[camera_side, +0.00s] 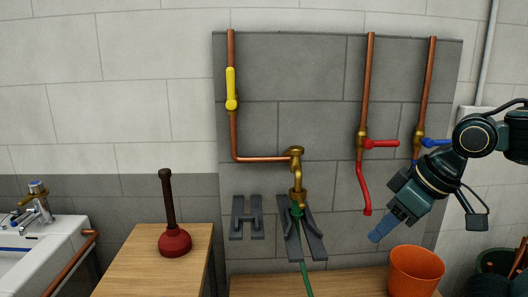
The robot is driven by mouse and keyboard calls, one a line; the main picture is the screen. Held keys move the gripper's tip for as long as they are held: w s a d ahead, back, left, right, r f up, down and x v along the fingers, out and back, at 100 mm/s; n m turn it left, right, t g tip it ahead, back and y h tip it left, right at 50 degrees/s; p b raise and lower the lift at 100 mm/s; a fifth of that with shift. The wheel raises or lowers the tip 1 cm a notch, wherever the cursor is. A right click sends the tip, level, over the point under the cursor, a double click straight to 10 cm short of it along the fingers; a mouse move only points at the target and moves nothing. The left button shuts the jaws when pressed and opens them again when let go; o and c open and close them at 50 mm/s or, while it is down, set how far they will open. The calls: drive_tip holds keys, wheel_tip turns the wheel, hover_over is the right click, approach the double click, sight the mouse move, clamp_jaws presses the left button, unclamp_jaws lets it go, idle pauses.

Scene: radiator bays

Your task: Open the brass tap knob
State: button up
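The brass tap (297,187) hangs at the end of the lower copper pipe on the grey block panel. Its brass knob (294,151) sits at the top, where the pipe meets the tap. A green hose (304,265) runs down from the spout. My gripper (377,238) is right of the tap and lower than its knob, well apart from it, pointing down and left. Its blue-grey fingers overlap in this view, so I cannot tell whether they are open. I see nothing held in them.
A yellow-handled valve (231,88) is up left. Red (381,143) and blue (436,142) valve levers are on the right pipes, the blue one close to my arm. An orange bucket (415,272) stands below my gripper. A plunger (174,240) stands on a wooden top at left.

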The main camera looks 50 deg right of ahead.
drive_tip(key=o, duration=0.4)
drive_tip(key=w+d+m+h, duration=0.3)
drive_tip(key=w+d+m, duration=0.2)
drive_tip(key=w, duration=0.3)
drive_tip(key=shift+w+d+f+t, duration=0.15)
drive_tip(key=shift+w+d+t, duration=0.15)
drive_tip(key=shift+w+d, duration=0.05)
drive_tip(key=m+t+h, duration=0.4)
drive_tip(key=m+h, duration=0.1)
drive_tip(key=h, duration=0.7)
approach(296, 148)
drive_tip(key=shift+s, duration=0.55)
drive_tip(key=shift+a+f, duration=0.3)
drive_tip(key=shift+a, duration=0.05)
drive_tip(key=shift+w+d, duration=0.1)
drive_tip(key=shift+d, duration=0.05)
drive_tip(key=x, duration=1.3)
drive_tip(key=shift+w, duration=0.3)
